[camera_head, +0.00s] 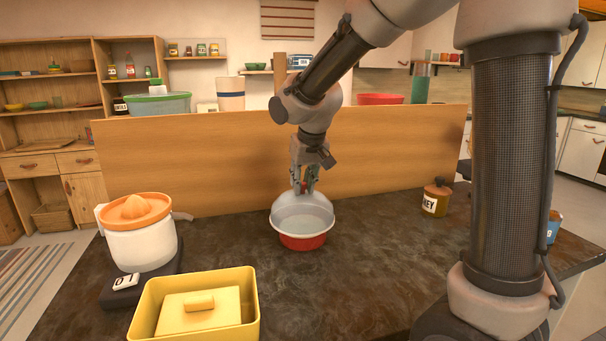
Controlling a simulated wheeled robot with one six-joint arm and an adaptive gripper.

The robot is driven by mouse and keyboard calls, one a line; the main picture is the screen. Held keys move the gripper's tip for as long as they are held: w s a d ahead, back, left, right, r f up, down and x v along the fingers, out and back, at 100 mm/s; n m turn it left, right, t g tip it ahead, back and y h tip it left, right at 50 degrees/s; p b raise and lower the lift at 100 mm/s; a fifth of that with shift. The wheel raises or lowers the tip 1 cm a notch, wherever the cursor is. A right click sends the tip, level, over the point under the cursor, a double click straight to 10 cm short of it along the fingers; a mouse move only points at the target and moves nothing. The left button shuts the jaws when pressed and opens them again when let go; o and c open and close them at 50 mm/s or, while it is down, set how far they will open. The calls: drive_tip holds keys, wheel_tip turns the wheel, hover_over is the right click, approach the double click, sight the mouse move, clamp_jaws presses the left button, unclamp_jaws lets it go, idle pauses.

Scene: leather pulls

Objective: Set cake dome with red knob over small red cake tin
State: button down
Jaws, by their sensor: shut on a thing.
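The cake dome (303,208) is a pale see-through cover, tilted a little. The small red cake tin (302,241) stands on the dark worktop near the middle, with the dome at its top. I cannot tell whether the dome's rim touches the tin or is just above it. My gripper (304,188) points down and is shut on the dome's red knob, which is mostly hidden between the fingers.
A yellow box (245,318) with a lidded yellow dish is at front left. A white and orange juicer (140,246) stands behind it. A honey jar (436,198) is at right. A wooden panel (210,165) closes the back. The worktop (350,285) in front is clear.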

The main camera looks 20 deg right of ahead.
sight(304, 194)
drive_tip(key=shift+f, duration=2.45)
drive_tip(key=shift+f, duration=0.15)
drive_tip(key=shift+f, duration=0.25)
drive_tip(key=c, duration=1.2)
unclamp_jaws()
drive_tip(key=shift+r, duration=0.1)
drive_tip(key=shift+r, duration=3.4)
